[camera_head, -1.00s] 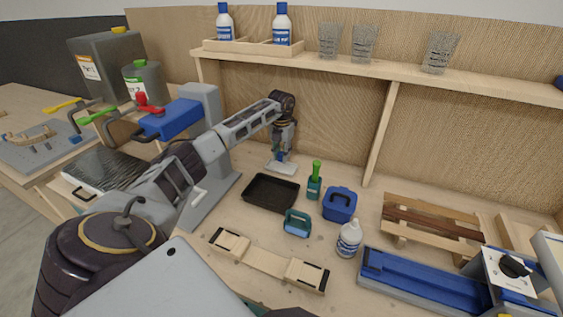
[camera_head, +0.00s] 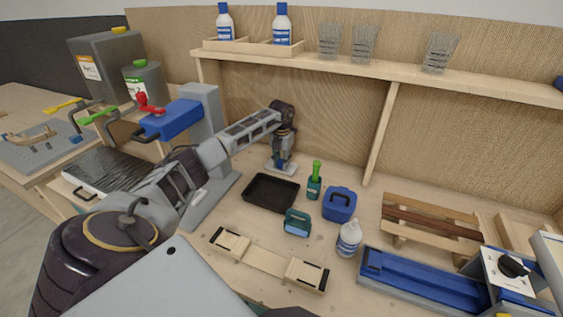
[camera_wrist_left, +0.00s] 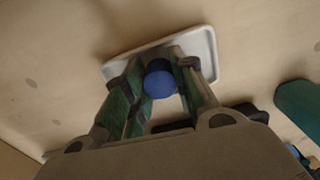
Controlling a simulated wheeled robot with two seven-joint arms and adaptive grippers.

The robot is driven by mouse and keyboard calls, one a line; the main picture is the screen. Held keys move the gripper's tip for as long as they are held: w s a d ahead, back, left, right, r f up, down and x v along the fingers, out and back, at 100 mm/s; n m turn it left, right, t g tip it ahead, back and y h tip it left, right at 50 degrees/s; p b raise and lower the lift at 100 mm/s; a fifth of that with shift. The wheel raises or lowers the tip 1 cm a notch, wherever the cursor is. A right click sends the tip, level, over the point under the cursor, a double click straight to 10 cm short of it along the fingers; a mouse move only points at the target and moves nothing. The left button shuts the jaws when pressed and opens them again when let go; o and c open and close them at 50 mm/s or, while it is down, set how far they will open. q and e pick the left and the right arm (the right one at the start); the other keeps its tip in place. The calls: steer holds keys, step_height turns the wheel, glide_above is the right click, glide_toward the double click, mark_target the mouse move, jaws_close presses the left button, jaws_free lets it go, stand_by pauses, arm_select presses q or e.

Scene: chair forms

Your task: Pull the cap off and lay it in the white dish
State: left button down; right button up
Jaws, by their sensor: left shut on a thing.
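My left gripper (camera_head: 281,163) is low over the white dish (camera_head: 290,172) by the back panel. In the left wrist view the gripper (camera_wrist_left: 162,88) is shut on a round blue cap (camera_wrist_left: 160,80), held between its fingertips. The white dish (camera_wrist_left: 207,50) lies right behind and below the cap there; I cannot tell whether the cap touches it. A white bottle with a blue label (camera_head: 348,240) stands upright on the bench, and no blue cap shows on its top. My right gripper is not in view.
A black tray (camera_head: 271,192) lies in front of the dish. A green-handled tool in a holder (camera_head: 315,182), a blue box (camera_head: 339,204) and a teal item (camera_head: 297,223) stand to its right.

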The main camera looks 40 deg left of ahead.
mark_target(282, 160)
arm_select(q)
steer(key=shift+f, duration=0.15)
steer(key=c, duration=1.2)
jaws_free()
steer(key=shift+o, duration=0.2)
steer(key=shift+r+b, duration=0.3)
steer(key=shift+r, duration=3.6)
